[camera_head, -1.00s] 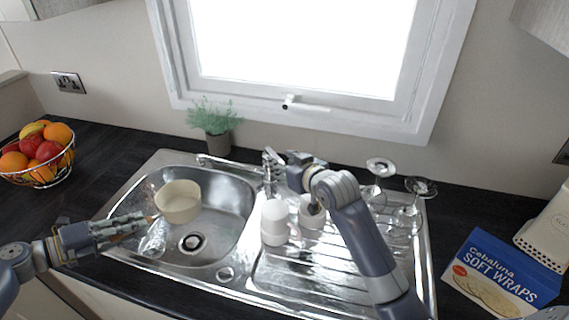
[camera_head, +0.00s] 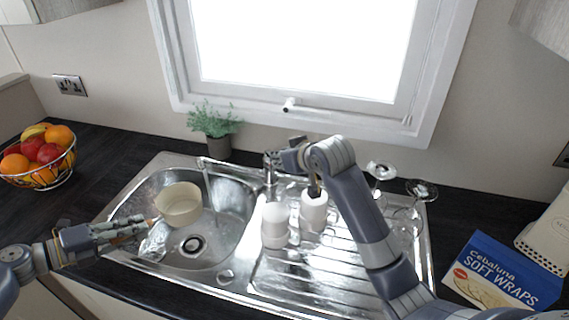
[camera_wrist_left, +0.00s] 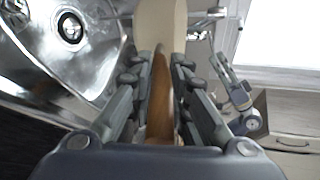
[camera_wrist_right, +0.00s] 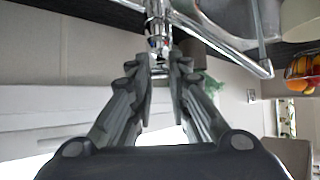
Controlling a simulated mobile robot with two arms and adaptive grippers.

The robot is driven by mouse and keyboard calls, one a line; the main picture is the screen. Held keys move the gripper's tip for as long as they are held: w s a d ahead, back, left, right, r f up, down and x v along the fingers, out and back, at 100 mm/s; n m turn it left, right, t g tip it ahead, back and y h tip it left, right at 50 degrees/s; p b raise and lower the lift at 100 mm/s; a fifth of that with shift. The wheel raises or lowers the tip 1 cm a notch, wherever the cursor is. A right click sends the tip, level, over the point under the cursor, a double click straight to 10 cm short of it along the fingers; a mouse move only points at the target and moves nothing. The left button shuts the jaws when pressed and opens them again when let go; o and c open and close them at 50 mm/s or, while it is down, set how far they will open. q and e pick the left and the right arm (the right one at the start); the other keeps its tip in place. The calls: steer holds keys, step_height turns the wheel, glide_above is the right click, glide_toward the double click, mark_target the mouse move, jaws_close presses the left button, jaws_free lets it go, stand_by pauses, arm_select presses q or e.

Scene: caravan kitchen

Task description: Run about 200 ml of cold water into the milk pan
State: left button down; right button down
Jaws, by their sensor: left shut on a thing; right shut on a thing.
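The cream milk pan (camera_head: 179,207) is upright over the left part of the sink bowl (camera_head: 228,232). My left gripper (camera_head: 143,226) is shut on its wooden handle (camera_wrist_left: 160,95), and the pan wall (camera_wrist_left: 161,22) shows beyond the fingers in the left wrist view. The chrome tap (camera_head: 269,172) stands behind the sink, its spout (camera_head: 228,165) reaching left. A thin, clear streak like running water hangs below the spout's end, near the pan's right rim; I cannot tell whether it lands inside. My right gripper (camera_wrist_right: 162,62) is shut on the tap's lever (camera_wrist_right: 158,42). The pan's inner floor is hidden.
Two white containers (camera_head: 275,226) (camera_head: 314,211) stand on the drainer beside the bowl. Upturned glasses (camera_head: 404,222) stand at its right. A potted plant (camera_head: 215,128) is behind the sink, a fruit basket (camera_head: 40,160) at far left and a wraps box (camera_head: 500,276) at right.

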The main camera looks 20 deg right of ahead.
steer(key=shift+w+r+g, duration=0.3)
steer(key=shift+r+g, duration=0.15)
steer(key=shift+g, duration=0.15)
steer(key=c, duration=1.5)
jaws_free()
steer(key=v, duration=1.2)
steer(key=shift+a, duration=0.1)
